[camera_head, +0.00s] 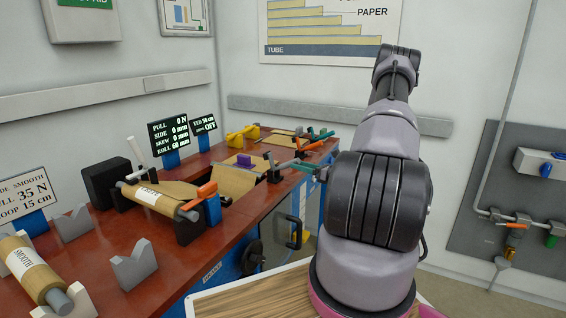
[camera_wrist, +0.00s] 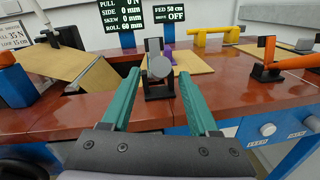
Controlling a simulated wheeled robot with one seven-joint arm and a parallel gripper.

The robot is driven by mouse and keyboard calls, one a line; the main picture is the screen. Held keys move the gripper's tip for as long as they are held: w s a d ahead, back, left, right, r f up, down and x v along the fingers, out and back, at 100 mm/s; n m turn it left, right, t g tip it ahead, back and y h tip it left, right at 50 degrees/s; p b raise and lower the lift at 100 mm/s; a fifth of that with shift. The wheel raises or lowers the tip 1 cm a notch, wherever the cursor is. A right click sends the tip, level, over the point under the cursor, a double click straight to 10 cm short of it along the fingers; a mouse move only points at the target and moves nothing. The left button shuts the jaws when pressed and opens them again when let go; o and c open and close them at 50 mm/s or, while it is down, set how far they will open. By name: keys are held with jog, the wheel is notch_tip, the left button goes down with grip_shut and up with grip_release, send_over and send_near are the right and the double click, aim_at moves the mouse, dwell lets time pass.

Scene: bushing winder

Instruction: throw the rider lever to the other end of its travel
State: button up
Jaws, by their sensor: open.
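No lever carries a readable rider label, so I cannot tell for sure which is the rider lever. An orange-handled lever on a black bracket (camera_head: 310,147) lies at the bench's far right; it also shows at the right of the wrist view (camera_wrist: 290,63), pointing right. Another orange handle (camera_head: 203,192) sits on a blue post beside the brown roll (camera_head: 155,197). My gripper (camera_wrist: 167,92) is open and empty, its teal fingers either side of a grey round end (camera_wrist: 160,67) on a black stand, apparently short of it. In the head view my gripper (camera_head: 306,167) is partly hidden by my arm.
The red-brown bench top (camera_head: 150,245) holds grey V-stands (camera_head: 135,265), a second roll (camera_head: 35,270) and a yellow-handled part (camera_head: 240,134). Readout screens (camera_head: 168,133) stand behind. A purple block (camera_head: 244,160) sits on a brown sheet. Blue drawers (camera_wrist: 268,130) are below the bench edge.

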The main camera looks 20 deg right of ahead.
jog(key=x, duration=0.7)
jog(key=shift+w+a, duration=0.2)
jog(key=shift+w, duration=0.1)
grip_shut()
dwell(1.0)
